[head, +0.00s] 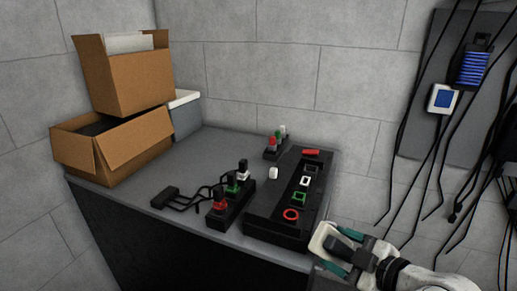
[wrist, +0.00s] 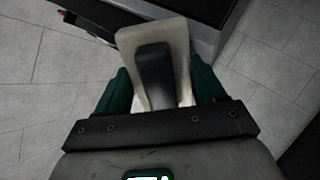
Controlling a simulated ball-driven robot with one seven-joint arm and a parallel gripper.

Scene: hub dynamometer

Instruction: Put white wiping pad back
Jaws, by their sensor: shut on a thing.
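My gripper (head: 345,246) is at the lower right of the head view, its teal fingers closed on the white wiping pad (head: 319,238). In the wrist view the pad (wrist: 179,38) is a cream-white block with a dark grey grip, held between the teal fingers of my gripper (wrist: 160,90). The pad is near the right front corner of the bench (head: 205,150), and the wrist view shows floor beneath and beside it. Its far underside is hidden.
A black panel (head: 262,203) carries red, green, white and black frames. A small white block (head: 272,172) stands on its left part. Another rack (head: 274,153) stands behind. Cardboard boxes (head: 130,82) fill the left; cables (head: 397,140) hang right.

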